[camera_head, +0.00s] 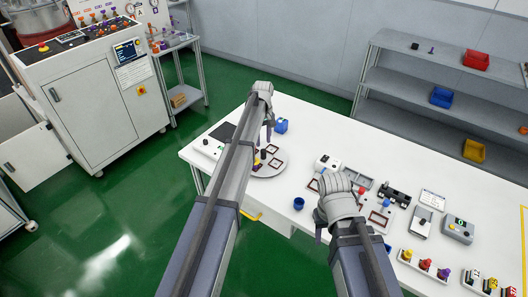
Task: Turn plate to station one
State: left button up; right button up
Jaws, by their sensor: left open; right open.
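The plate (267,172) is a round grey disc lying on the white table (330,250) at its left part. Small dark-framed squares (274,162) and a black upright knob (263,154) are on it. My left arm passes in front of the plate's left side and hides part of it. My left gripper (268,131) is open and hangs above the far side of the plate, apart from it as far as I can see. My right gripper (319,234) is open over the middle of the table, right of the plate; its fingers are mostly hidden by its wrist. Station markings are too small to read.
A blue box (281,126) stands behind the plate and a blue cup (298,203) in front of it. A white control box (208,147) is to its left. Trays, switch boxes and coloured knobs crowd the table's right. Grey shelves (440,88) stand behind; a control cabinet (95,95) stands left.

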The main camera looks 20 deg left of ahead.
aim_at(263, 150)
pick_arm(q)
notch_tip(263, 150, down, 8)
jog(key=b, duration=0.7)
jog(key=shift+r, duration=0.25)
jog(key=shift+c, duration=0.3)
grip_shut()
dwell(0.6)
